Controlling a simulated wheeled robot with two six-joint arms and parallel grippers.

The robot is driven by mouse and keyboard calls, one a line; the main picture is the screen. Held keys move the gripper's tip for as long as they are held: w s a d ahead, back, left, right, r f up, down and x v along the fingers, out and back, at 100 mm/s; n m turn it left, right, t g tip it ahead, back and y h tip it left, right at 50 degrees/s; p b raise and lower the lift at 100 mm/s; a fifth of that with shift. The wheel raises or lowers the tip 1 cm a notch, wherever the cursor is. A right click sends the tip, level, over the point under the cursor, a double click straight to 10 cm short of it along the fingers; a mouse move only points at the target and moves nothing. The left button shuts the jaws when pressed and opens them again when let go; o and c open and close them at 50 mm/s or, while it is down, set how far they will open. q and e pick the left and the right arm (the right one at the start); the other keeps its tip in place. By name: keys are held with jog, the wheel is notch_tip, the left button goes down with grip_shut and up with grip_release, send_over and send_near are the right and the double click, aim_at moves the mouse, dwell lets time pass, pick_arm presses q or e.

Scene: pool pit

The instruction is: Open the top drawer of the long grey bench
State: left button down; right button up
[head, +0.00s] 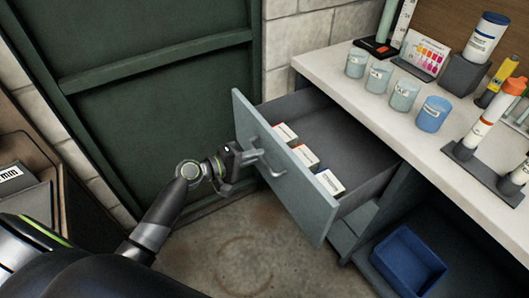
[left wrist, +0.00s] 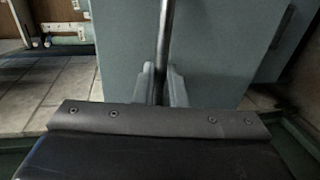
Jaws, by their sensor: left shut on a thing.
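The top drawer (head: 285,170) of the long grey bench (head: 345,85) stands pulled well out, with its inside showing. Its pale grey-blue front has a bar handle (head: 268,163). My left gripper (head: 254,157) is at the left end of that handle, shut on it. In the left wrist view the handle bar (left wrist: 165,45) runs between the two fingers (left wrist: 161,88), in front of the drawer front (left wrist: 215,45). Several small white boxes (head: 306,154) lie in the drawer just behind its front. My right gripper is in neither view.
Cups (head: 405,94), a blue tub (head: 433,113) and bottles stand on the bench top. A blue bin (head: 408,258) sits on a low shelf below. A dark green door (head: 150,90) stands behind my left arm. The floor (head: 235,250) before the drawer is clear.

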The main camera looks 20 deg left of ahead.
pick_arm(q)
jog(key=v, duration=0.2)
jog(key=f+v, duration=0.1)
jog(key=v, duration=0.2)
jog(key=shift+s+a+b, duration=0.1)
jog(key=shift+b, duration=0.2)
jog(key=c, duration=1.5)
grip_release()
